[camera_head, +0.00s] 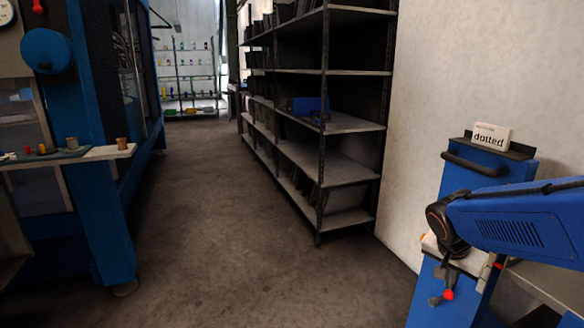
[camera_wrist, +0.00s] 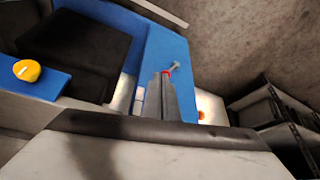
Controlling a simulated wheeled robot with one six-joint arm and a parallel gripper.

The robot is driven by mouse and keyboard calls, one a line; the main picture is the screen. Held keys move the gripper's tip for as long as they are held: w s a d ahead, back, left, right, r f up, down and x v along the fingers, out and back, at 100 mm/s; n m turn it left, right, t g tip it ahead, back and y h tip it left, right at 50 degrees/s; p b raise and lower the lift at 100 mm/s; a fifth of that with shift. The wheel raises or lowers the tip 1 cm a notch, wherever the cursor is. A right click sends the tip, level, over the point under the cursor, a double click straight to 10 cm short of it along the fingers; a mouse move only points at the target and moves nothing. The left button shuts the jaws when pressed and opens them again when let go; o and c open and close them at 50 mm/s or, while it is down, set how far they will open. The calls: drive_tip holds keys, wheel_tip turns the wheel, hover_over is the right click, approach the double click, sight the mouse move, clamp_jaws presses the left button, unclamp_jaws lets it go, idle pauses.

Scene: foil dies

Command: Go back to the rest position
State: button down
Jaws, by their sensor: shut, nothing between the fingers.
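My gripper (camera_wrist: 164,82) shows in the wrist view as two grey fingers close together, shut and empty. A small red-ended metal lever (camera_wrist: 172,69) on a blue surface shows just beyond the fingertips; whether they touch it I cannot tell. In the head view my blue arm reaches in from the right and bends down in front of a blue cabinet (camera_head: 480,205). A red knob (camera_head: 448,295) is low beside the arm's end. The fingers are hard to make out there.
A dark shelf rack (camera_head: 345,124) stands in the middle. A blue machine (camera_head: 100,200) is at left. The floor (camera_head: 220,220) between is clear. A yellow button (camera_wrist: 27,70) shows in the wrist view.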

drive_tip(key=s+a+r+n+y, duration=0.1)
drive_tip(key=s+a+n+y, duration=0.1)
drive_tip(key=s+a+n, duration=0.3)
drive_tip(key=s+a+r+n+t+y, duration=0.1)
drive_tip(key=s+a+n, duration=0.4)
drive_tip(key=s, duration=0.7)
drive_tip(key=shift+a+r+t+y, duration=0.3)
drive_tip(key=shift+a+r+y, duration=0.1)
drive_tip(key=shift+a+y, duration=0.15)
drive_tip(key=shift+s+d, duration=0.1)
drive_tip(key=shift+d, duration=0.05)
